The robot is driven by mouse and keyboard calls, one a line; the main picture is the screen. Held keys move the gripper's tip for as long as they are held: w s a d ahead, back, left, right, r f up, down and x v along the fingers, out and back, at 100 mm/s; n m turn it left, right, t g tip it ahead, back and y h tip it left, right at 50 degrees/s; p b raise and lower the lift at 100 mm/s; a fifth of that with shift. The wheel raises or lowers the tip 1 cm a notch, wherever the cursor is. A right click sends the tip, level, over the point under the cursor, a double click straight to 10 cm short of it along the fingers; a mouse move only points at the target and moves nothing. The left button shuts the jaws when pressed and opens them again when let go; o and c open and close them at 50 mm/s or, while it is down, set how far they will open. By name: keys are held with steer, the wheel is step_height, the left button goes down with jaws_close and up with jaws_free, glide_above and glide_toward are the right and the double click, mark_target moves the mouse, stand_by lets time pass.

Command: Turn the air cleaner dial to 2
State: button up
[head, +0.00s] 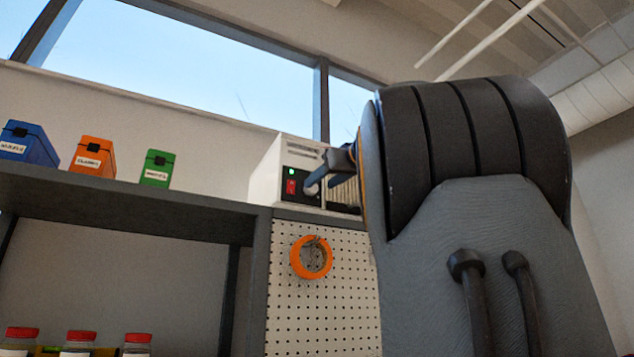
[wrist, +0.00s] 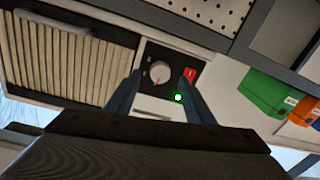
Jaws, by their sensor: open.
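The air cleaner (head: 262,172) is a white box on top of the shelf unit, with a dark control panel and a slatted grille. In the wrist view the air cleaner (wrist: 70,55) appears turned over. Its round pale dial (wrist: 161,73) sits on the black panel, with small marks around it too blurred to read. My gripper (wrist: 162,78) is open, with one finger on each side of the dial in the picture; I cannot tell whether they touch it. In the head view my gripper (head: 322,184) is at the panel and the dial is hidden.
A red switch (head: 291,187) and a lit green lamp (head: 291,172) are beside the dial. Blue (head: 25,140), orange (head: 93,156) and green (head: 157,168) boxes stand on the shelf to the left. An orange tape roll (head: 297,262) hangs on the pegboard (head: 335,315) below.

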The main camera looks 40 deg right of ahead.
mark_target(313, 188)
steer(key=shift+w+d+p, duration=0.15)
steer(key=shift+w+p, duration=0.2)
steer(key=shift+w, duration=0.6)
steer(key=shift+w+d+p, duration=0.15)
steer(key=shift+w+p, duration=0.2)
steer(key=shift+w, duration=0.55)
steer(key=c, duration=1.1)
steer(key=shift+o, duration=0.2)
steer(key=m+b, duration=0.2)
steer(key=m, duration=0.3)
steer(key=shift+f, duration=0.1)
steer(key=m, duration=0.7)
steer(key=shift+a, duration=0.2)
